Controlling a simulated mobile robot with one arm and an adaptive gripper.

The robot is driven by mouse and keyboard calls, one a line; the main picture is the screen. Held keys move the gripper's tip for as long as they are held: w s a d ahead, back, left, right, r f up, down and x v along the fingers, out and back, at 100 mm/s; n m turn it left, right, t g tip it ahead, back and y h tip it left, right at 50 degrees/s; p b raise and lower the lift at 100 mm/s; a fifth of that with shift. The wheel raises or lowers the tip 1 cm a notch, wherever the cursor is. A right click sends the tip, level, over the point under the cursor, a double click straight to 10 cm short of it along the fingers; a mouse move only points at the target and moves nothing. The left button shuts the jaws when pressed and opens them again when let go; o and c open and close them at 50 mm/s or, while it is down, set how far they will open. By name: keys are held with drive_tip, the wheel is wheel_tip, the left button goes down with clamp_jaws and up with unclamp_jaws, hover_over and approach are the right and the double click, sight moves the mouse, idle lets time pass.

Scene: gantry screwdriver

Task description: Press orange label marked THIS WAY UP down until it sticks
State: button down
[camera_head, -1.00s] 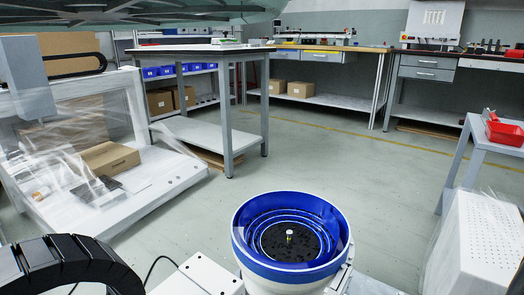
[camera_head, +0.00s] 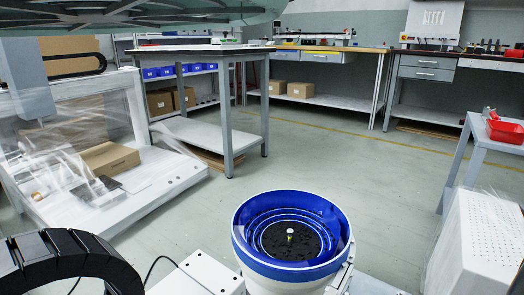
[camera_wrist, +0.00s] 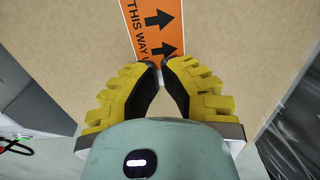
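The orange label (camera_wrist: 150,22) shows in the wrist view, with black arrows and the words THIS WAY UP, partly cut off by the top edge. It lies against a brown cardboard surface (camera_wrist: 230,60). My gripper (camera_wrist: 162,64) has yellow ribbed fingers with black inner pads. Its fingertips are together at the label's lower edge, in front of it. Whether the tips touch the label, and whether its whole area lies flat, I cannot tell. The label and my gripper do not show in the head view.
In the head view, a blue-rimmed bowl (camera_head: 243,250) stands in front. A cardboard box (camera_head: 110,157) sits on a film-draped machine (camera_head: 150,200) at left. A grey table (camera_head: 205,135) and workbenches stand behind. The middle floor (camera_head: 330,150) is clear.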

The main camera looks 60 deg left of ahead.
drive_tip(key=shift+f, duration=0.65)
wheel_tip(320, 180, up, 8)
drive_tip(key=p, duration=0.7)
drive_tip(key=shift+w+f+p, duration=0.1)
drive_tip(key=shift+w+p, duration=0.05)
drive_tip(key=shift+p, duration=0.25)
drive_tip(key=shift+f, duration=0.1)
